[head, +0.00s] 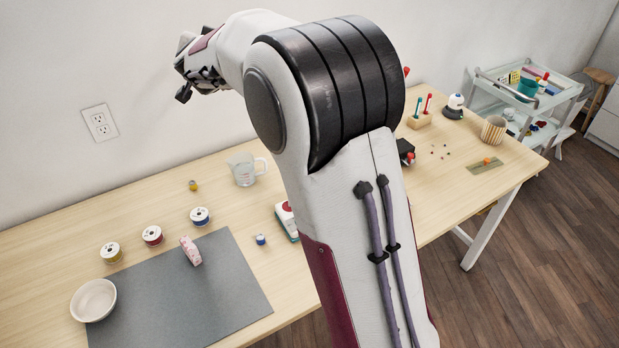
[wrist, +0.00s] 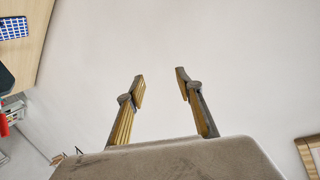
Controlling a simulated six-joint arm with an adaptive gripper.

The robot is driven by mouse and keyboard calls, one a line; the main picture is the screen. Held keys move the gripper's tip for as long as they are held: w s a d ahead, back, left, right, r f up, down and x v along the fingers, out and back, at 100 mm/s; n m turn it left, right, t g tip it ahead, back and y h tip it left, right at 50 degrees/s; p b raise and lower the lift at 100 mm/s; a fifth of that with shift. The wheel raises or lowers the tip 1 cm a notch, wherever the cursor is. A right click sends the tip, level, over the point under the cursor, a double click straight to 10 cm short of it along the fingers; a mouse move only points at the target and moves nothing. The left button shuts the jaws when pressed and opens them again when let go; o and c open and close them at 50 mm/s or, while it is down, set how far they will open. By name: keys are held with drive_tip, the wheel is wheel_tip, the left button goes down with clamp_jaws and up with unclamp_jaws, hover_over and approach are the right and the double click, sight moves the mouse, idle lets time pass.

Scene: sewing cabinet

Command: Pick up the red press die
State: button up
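A small wooden block (head: 419,122) on the right part of the table holds two upright pieces, one teal and one red. The red one (head: 428,103) looks like the red press die; it is small here, and I cannot be sure. My gripper (head: 184,92) is raised high at the upper left of the head view, far from the block. In the wrist view, my gripper (wrist: 160,84) has its two fingers apart with nothing between them, against the pale wall. The die is not identifiable in the wrist view.
My arm crosses the middle and hides part of the table. A black device (head: 405,148) with red parts shows beside it. Small pins, a striped cup (head: 494,130) and a white-and-dark object (head: 454,106) stand near the block. A measuring cup (head: 244,170) and spools are left.

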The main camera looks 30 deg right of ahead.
drive_tip(key=w+d+f+m+g+h, duration=0.2)
drive_tip(key=d+f+m+g+h, duration=0.15)
drive_tip(key=d+f, duration=0.4)
drive_tip(key=w+d+f+m+g+h, duration=0.2)
drive_tip(key=w+d+f+m+h, duration=0.15)
drive_tip(key=f, duration=0.75)
drive_tip(key=s+d+f+m+g, duration=0.1)
drive_tip(key=s+f+g, duration=0.2)
drive_tip(key=f, duration=0.4)
drive_tip(key=s+d+f+m+g+h, duration=0.1)
drive_tip(key=s+f+g, duration=0.2)
drive_tip(key=s+f, duration=0.2)
drive_tip(key=s+d+f+m+g+h, duration=0.1)
drive_tip(key=s+d+f+g, duration=0.1)
drive_tip(key=f, duration=0.8)
drive_tip(key=shift+s+f+g, duration=0.2)
drive_tip(key=shift+s+g, duration=0.25)
drive_tip(key=shift+s, duration=0.7)
drive_tip(key=shift+x, duration=1.3)
drive_tip(key=shift+f, duration=0.1)
